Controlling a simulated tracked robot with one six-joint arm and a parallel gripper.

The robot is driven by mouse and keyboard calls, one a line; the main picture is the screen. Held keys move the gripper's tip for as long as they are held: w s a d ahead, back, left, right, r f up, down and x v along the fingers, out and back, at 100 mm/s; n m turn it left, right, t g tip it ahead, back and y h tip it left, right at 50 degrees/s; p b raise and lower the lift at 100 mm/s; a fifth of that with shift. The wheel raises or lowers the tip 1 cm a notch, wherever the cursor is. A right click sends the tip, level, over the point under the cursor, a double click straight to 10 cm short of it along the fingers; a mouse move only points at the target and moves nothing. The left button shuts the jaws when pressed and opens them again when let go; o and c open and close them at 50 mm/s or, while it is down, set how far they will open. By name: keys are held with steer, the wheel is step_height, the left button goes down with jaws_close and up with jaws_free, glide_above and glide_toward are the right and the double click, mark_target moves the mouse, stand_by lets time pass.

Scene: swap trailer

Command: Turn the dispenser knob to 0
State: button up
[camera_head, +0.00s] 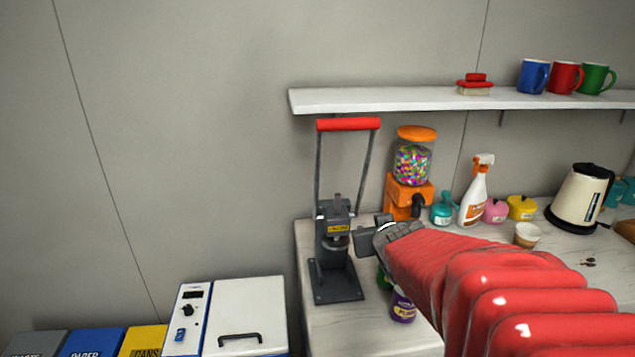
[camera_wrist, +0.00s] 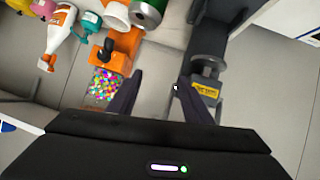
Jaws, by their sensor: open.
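The orange candy dispenser (camera_head: 409,192) stands on the counter, with a clear jar of coloured sweets and a dark knob (camera_head: 419,206) on its front. In the wrist view the dispenser (camera_wrist: 128,42) appears upside down, left of my fingers, with its dark knob (camera_wrist: 105,50) on its left side. No 0 mark or knob setting is readable. My gripper (camera_head: 368,236) is open and empty, between the grey press and the dispenser in the picture. In the wrist view my gripper (camera_wrist: 160,80) has its fingers apart, touching neither knob nor dispenser as far as I can see.
A grey press (camera_head: 333,240) with a red handle stands left of my gripper. A spray bottle (camera_head: 477,192), several small pots and a cream kettle (camera_head: 580,198) stand to the right. A shelf (camera_head: 400,99) runs above. A white box (camera_head: 245,310) with its own dial sits lower left.

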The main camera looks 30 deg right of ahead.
steer(key=w+d+f+t, duration=0.2)
steer(key=d+t, duration=0.1)
steer(key=d, duration=0.8)
steer(key=t, duration=0.4)
glide_toward(421, 202)
steer(key=v, duration=0.4)
steer(key=shift+s+a+r, duration=0.2)
steer(key=shift+s, duration=0.15)
steer(key=shift+w, duration=0.1)
steer(key=x, duration=1.3)
steer(key=shift+w+d+f, duration=0.2)
steer(key=shift+w+f, duration=0.05)
steer(key=shift+w, duration=0.05)
steer(key=shift+c, duration=0.2)
steer(key=c, duration=1)
